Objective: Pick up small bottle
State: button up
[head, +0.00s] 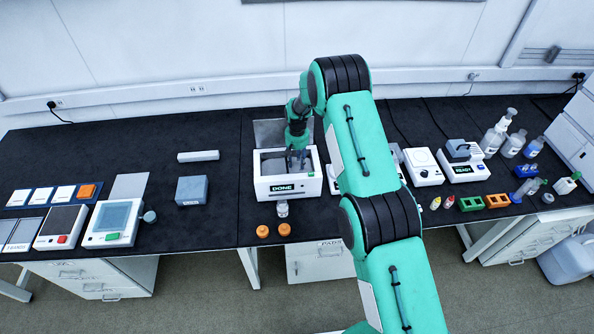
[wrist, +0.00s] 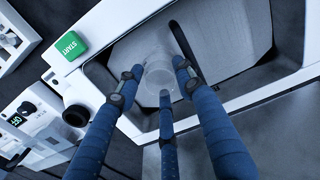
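A small clear bottle (wrist: 158,76) stands in the recessed chamber of a white machine in the wrist view. My gripper (wrist: 161,82) has its three blue fingers around this bottle, with the tips close to its sides. I cannot tell whether they press on it. In the head view my gripper (head: 297,158) reaches down into the open top of the white machine (head: 262,188), whose front display reads DONE. The bottle inside is hidden there. Another small clear bottle (head: 282,209) with a pale cap stands on the bench in front of the machine.
Two orange caps (head: 263,231) lie at the bench's front edge. A blue-grey block (head: 191,190) stands to the left. A green START button (wrist: 69,46) sits on the machine's rim. Several bottles (head: 496,132) stand at the right. Bench left of the machine is partly clear.

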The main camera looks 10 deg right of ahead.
grip_shut()
jog(key=shift+r, duration=0.1)
dwell(0.4)
notch_tip(320, 180, up, 10)
jog(key=b, duration=0.1)
dwell(0.6)
dwell(0.4)
